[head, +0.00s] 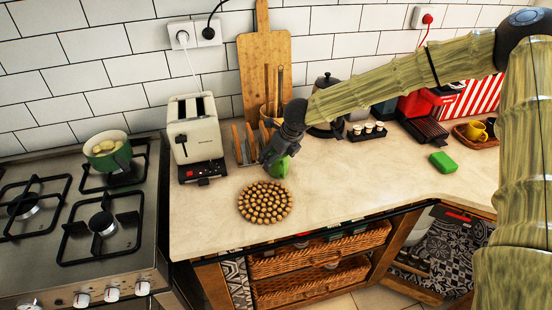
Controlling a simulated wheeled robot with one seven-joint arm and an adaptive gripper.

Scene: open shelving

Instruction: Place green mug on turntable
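The green mug (281,168) is at the fingertips of my gripper (272,157), over the counter just behind a round brown mat. The dark gripper points down and covers part of the mug. The fingers are too small and too hidden to tell whether they are closed on it, or whether the mug touches the counter. The round mat (265,202), covered in cork-like knobs, lies flat and empty near the front edge. It is the only round flat piece I see, and I cannot tell whether it is the turntable.
A toaster (195,130) and a wooden rack (242,146) stand left of my gripper, with a kettle (326,128) behind. A green box (443,162) and a tray (462,133) with yellow mugs are at right. A stove (75,240) is left. The middle counter is clear.

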